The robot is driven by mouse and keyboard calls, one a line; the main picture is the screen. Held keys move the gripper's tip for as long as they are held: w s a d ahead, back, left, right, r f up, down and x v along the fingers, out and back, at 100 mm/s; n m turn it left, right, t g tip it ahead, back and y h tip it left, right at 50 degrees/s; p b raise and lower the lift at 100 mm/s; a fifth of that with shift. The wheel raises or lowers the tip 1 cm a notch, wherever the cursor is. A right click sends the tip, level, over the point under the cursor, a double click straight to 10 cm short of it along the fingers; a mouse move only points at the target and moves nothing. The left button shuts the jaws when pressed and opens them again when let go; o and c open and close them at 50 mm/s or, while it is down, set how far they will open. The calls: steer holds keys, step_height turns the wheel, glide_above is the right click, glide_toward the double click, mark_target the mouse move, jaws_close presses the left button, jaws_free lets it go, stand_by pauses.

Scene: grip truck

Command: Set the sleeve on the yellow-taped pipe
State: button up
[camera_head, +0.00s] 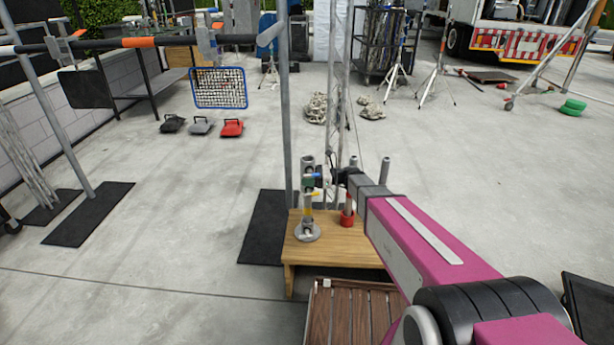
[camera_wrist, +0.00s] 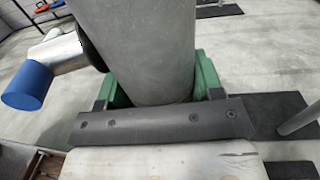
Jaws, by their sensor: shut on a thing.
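My gripper (camera_head: 318,177) is shut on the sleeve, a grey metal tube (camera_head: 308,163) with a blue-tipped side handle. In the wrist view the sleeve (camera_wrist: 140,45) stands between green finger pads (camera_wrist: 207,75), with the blue tip (camera_wrist: 28,86) out to the left. In the head view the sleeve is roughly upright and in line with the top of the yellow-taped pipe (camera_head: 308,211), which stands on a round base on the wooden platform (camera_head: 330,251). I cannot tell whether the sleeve is around the pipe or just above it.
A red-banded pipe (camera_head: 347,213) stands close right of the yellow-taped one, with a plain grey pipe (camera_head: 385,171) behind. A grey stand pole (camera_head: 286,130) rises just behind on a black mat (camera_head: 262,230). A slatted wooden crate (camera_head: 350,310) is in front. Open floor lies left.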

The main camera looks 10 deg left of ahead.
steer(key=shift+f, duration=1.85)
steer(key=shift+f, duration=0.35)
steer(key=o, duration=1.4)
steer(key=shift+f, duration=0.1)
steer(key=shift+w+d, duration=0.25)
steer(key=shift+d, duration=1.65)
steer(key=shift+w+d, duration=0.2)
steer(key=shift+d, duration=1.65)
steer(key=s+d+f+n+h, duration=0.3)
steer(key=s+d+n+h, duration=0.65)
steer(key=s, duration=0.25)
steer(key=s+d+n+h, duration=0.2)
steer(key=d, duration=0.2)
steer(key=s+d+r+n+t+h, duration=0.1)
steer(key=s+d+n+h, duration=0.1)
steer(key=d, duration=0.3)
steer(key=s+d+n+t+h, duration=0.1)
steer(key=s+d+n+h, duration=0.1)
steer(key=d+n+h, duration=0.1)
steer(key=shift+d+r+h, duration=0.25)
steer(key=shift+d+h, duration=0.4)
steer(key=shift+d, duration=0.55)
